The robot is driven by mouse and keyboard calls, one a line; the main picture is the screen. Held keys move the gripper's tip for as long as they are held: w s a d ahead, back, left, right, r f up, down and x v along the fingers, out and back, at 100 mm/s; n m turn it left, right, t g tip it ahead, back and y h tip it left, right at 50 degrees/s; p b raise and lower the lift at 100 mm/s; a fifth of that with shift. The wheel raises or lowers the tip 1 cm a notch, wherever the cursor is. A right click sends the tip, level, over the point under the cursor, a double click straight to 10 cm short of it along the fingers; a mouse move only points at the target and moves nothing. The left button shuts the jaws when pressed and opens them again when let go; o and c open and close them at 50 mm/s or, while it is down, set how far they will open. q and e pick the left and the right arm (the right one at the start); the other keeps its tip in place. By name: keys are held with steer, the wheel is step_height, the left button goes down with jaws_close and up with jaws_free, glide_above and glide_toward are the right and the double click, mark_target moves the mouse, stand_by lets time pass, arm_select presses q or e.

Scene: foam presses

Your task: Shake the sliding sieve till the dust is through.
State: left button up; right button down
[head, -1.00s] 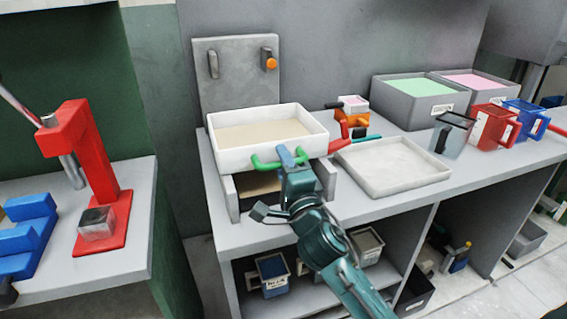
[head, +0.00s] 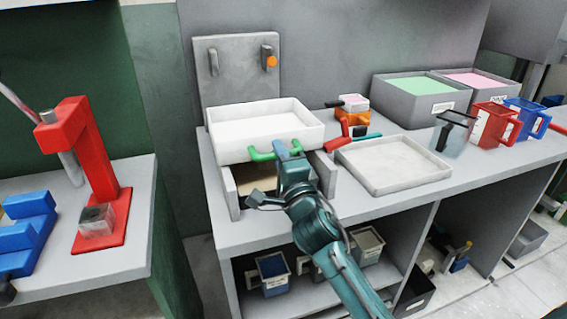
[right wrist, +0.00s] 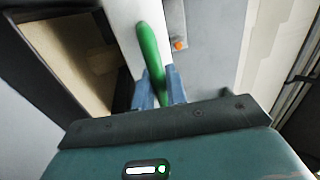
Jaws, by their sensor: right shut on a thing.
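The white sieve (head: 262,130) sits on its grey stand (head: 232,190) at the back left of the bench. Its inside looks white, with no beige layer showing. My right gripper (head: 284,150) is shut on the green handle (head: 262,155) at the sieve's front. In the right wrist view the two blue fingers close around the green handle (right wrist: 150,55). Beige dust (right wrist: 85,50) shows below the sieve in the dark space of the stand. My left gripper is not in view.
An empty light tray (head: 392,165) lies right of the stand. Grey bins (head: 412,105) and several mugs (head: 493,127) stand farther right. A panel with an orange-knobbed switch (head: 270,60) rises behind the sieve. A red press (head: 85,165) stands on the left bench.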

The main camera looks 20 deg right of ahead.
steer(key=w+b, duration=0.1)
steer(key=w, duration=0.4)
steer(key=shift+w+a+f, duration=0.1)
steer(key=shift+w, duration=0.3)
steer(key=shift+r, duration=0.25)
steer(key=c, duration=1.8)
jaws_free()
steer(key=shift+c, duration=0.2)
steer(key=o, duration=0.3)
steer(key=shift+w+f, duration=0.15)
steer(key=shift+o, duration=0.3)
